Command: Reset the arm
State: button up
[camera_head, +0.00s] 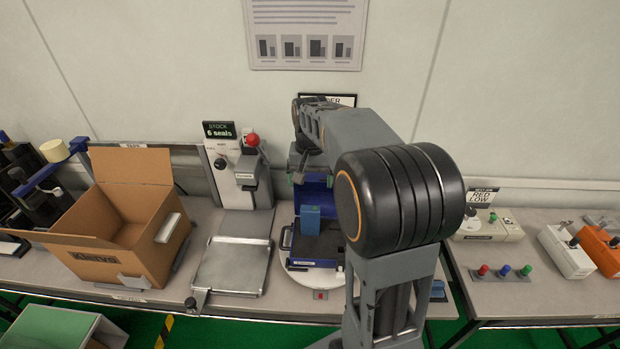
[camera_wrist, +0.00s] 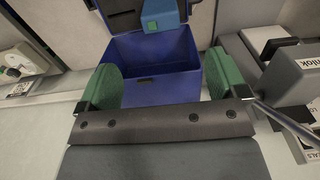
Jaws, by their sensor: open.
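My arm reaches away from me over the bench, its large dark joint filling the middle of the head view. My gripper (camera_wrist: 163,82) shows in the wrist view with its two green fingers spread wide and nothing between them. Beyond and beneath the fingers is an open blue case (camera_wrist: 150,70). In the head view the gripper is mostly hidden by the arm, above the back of the blue case (camera_head: 313,185). A blue block-shaped device (camera_head: 310,219) stands in the case's dark part; a blue device with a green button also shows in the wrist view (camera_wrist: 160,15).
The case sits on a white round plate (camera_head: 318,283). Left of it are a metal tray (camera_head: 232,266), a sealing machine (camera_head: 236,172) and an open cardboard box (camera_head: 105,265). Right are coloured buttons (camera_head: 504,272), a cream tester (camera_head: 490,228) and an orange tester (camera_head: 598,248). A wall stands close behind.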

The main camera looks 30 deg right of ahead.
jog(key=shift+w, duration=0.1)
dwell(0.3)
jog(key=s+a+f+n+t, duration=0.1)
jog(key=s+a+n, duration=0.2)
jog(key=s, duration=0.5)
jog(key=s+a+f+n+t, duration=0.1)
jog(key=s+a+n+t, duration=0.1)
jog(key=s+a, duration=0.4)
jog(key=shift+s+a+f+n+t, duration=0.3)
jog(key=shift+s+n, duration=0.3)
jog(key=shift+s, duration=0.3)
